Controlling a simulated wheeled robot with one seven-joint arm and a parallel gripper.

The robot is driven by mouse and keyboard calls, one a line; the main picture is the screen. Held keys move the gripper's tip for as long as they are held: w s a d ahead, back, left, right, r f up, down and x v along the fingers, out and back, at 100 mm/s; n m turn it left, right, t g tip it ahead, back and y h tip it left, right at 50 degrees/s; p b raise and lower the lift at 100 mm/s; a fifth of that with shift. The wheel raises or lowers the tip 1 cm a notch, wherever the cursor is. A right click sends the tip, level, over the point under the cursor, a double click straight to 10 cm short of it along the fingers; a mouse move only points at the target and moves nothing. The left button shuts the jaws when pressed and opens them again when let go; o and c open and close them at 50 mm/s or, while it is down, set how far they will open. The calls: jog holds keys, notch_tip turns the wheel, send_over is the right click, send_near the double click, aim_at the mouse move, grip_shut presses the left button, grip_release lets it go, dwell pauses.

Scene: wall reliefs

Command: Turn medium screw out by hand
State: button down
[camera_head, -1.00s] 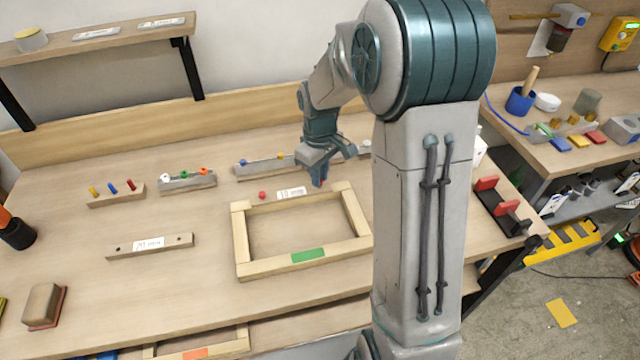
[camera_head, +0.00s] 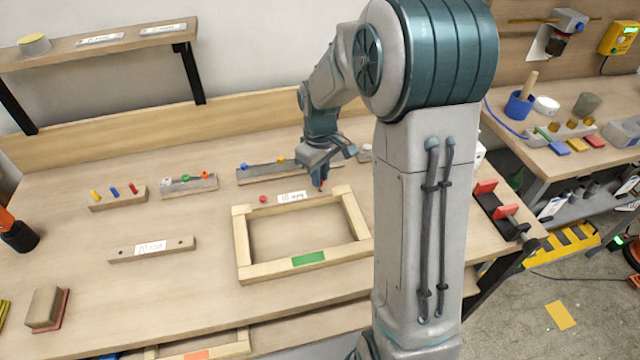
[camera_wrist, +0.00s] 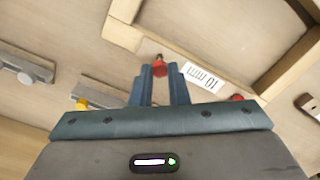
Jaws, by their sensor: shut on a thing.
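My gripper (camera_head: 320,183) points down near the back bar of a wooden frame. Its blue fingers are shut on a red-headed screw (camera_wrist: 159,69), whose short dark shank shows past the fingertips in the wrist view. The red also shows at the fingertips in the head view. I cannot tell whether the screw's tip touches anything. The wooden frame (camera_head: 307,259) lies on the bench with a green label on its front bar. A second red piece (camera_head: 263,198) lies left of a "10 mm" label (camera_head: 292,197). A rail (camera_head: 258,174) with blue and yellow heads stands behind.
Small blocks with coloured pegs (camera_head: 118,200) and (camera_head: 189,185) stand at the left. A wooden bar (camera_head: 152,249) with a label lies in front of them. A shelf (camera_head: 97,40) overhangs the back left. The bench's front middle is clear.

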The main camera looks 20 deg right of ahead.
jog(key=shift+r+p, duration=0.9)
jog(key=shift+r, duration=0.5)
jog(key=shift+r+p, duration=0.75)
jog(key=shift+r, duration=0.25)
